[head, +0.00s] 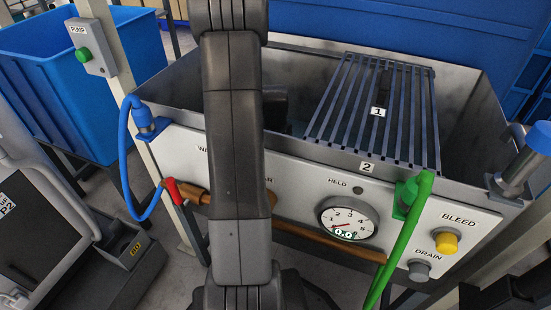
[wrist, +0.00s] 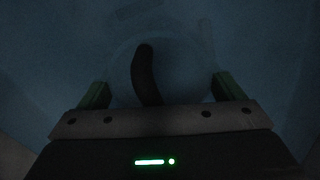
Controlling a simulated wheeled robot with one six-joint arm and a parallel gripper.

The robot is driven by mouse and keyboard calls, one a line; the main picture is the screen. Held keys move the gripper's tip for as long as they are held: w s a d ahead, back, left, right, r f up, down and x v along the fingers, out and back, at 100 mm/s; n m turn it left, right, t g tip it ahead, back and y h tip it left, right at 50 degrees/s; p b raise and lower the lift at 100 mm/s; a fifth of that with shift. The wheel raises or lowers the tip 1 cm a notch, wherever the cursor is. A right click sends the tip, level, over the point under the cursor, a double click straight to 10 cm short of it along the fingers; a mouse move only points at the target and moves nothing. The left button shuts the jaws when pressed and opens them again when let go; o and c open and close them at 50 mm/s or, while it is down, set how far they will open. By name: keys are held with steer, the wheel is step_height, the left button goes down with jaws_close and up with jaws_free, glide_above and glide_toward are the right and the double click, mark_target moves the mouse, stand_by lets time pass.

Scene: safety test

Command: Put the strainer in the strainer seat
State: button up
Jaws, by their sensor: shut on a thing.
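In the wrist view my gripper (wrist: 162,88) has its two green-edged fingers wide apart. It is shut on a faint round thing (wrist: 180,75) that lies between them, which looks like the strainer. A dark curved bar (wrist: 145,75), perhaps its handle, runs across that thing. The picture is very dark and bluish, so the strainer's edges are hard to make out. In the head view my arm hides the gripper and the strainer. I cannot make out the strainer seat in either view.
An open grey metal tank (head: 470,110) stands ahead, with a slatted grate (head: 372,108) over its right part. A blue bin (head: 40,70) is at left.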

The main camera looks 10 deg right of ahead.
steer(key=shift+f, duration=0.1)
steer(key=o, duration=0.9)
step_height(320, 180, up, 12)
steer(key=p, duration=0.4)
steer(key=shift+r, duration=0.2)
